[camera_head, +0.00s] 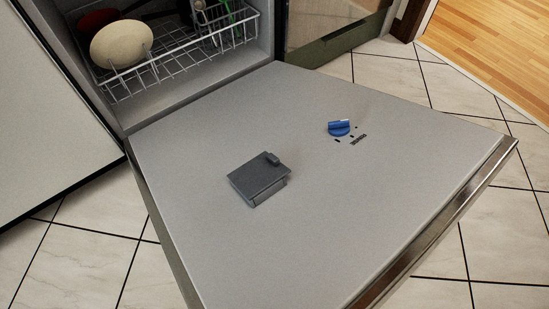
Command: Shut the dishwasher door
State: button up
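The dishwasher door (220,150) is folded down wide open, its grey inner face turned up, roughly flat. It carries a dark detergent flap (258,178) and a blue knob (339,128). Its free edge has a shiny metal trim (440,225) at the right and bottom. The dishwasher's tub (190,90) opens at the top left, beyond the hinge side of the door. My gripper is not in view, and nothing is seen touching the door.
A white wire rack (170,66) inside the tub holds a cream dish (121,44), a red item and utensils. A pale panel (50,120) stands at left. Tiled floor (440,85) around the door looks clear; wooden floor (500,40) lies at the top right.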

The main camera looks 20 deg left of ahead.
aim_at(356, 214)
jog(key=k+l, duration=0.75)
jog(key=k, duration=0.1)
